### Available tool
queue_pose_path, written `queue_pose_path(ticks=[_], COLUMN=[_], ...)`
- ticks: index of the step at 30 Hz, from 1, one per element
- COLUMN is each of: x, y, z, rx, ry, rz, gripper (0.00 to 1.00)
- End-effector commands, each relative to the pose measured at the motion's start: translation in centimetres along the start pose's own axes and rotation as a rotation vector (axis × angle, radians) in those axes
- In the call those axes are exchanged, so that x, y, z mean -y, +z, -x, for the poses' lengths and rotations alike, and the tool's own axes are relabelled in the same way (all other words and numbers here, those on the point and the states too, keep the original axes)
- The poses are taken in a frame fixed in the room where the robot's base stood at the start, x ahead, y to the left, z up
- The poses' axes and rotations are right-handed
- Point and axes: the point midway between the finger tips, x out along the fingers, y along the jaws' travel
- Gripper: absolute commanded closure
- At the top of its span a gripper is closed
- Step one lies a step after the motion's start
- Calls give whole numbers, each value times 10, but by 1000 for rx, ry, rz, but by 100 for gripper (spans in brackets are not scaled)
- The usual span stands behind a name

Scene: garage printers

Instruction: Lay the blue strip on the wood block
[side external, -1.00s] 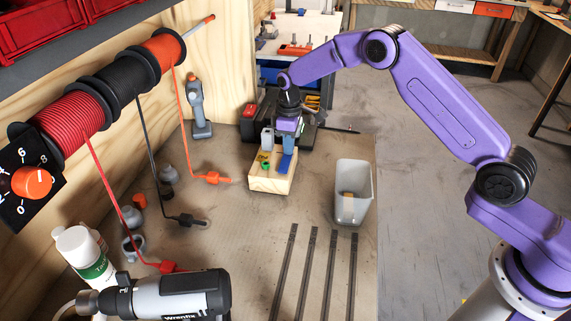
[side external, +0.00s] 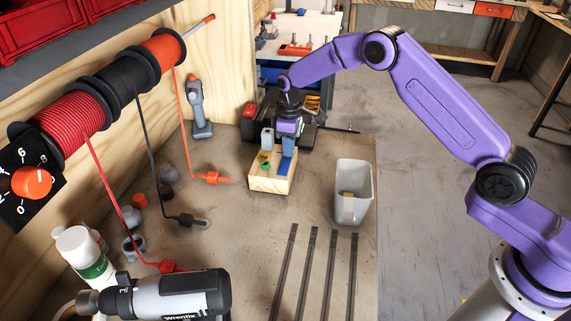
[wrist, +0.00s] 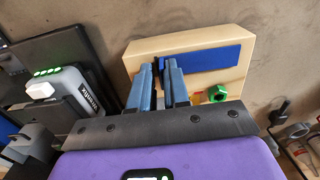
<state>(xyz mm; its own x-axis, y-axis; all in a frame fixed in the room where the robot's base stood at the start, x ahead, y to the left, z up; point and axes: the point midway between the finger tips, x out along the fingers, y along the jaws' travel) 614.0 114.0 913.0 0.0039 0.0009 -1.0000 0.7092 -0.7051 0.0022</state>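The light wood block (side external: 268,183) stands on the bench in the side external view. The blue strip (side external: 286,167) lies flat along the right part of its top, as far as I can see. In the wrist view, the strip (wrist: 208,59) runs across the block (wrist: 150,49), roughly along its long side. My gripper (wrist: 160,66) is over the block at one end of the strip. Its blue-grey fingers are apart, with a gap between them, and the strip's end shows between the tips. The side external view shows my gripper (side external: 288,148) low over the block's far end.
A green part (wrist: 216,93) sits on the block beside the strip; a yellow part (side external: 263,157) is near it. A grey bin (side external: 353,190) stands to the right. Dark rails (side external: 307,270) lie in front. A black machine (side external: 248,120) is behind. Cable plugs (side external: 213,178) lie left.

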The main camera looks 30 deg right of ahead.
Motion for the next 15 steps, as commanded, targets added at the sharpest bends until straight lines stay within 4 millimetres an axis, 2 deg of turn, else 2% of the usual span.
queue_pose_path(ticks=[10, 15], x=[1, 1], y=[0, 0], z=[0, 14], rx=[3, 0], ry=[-3, -1], rz=[1, 1], gripper=[67, 67])
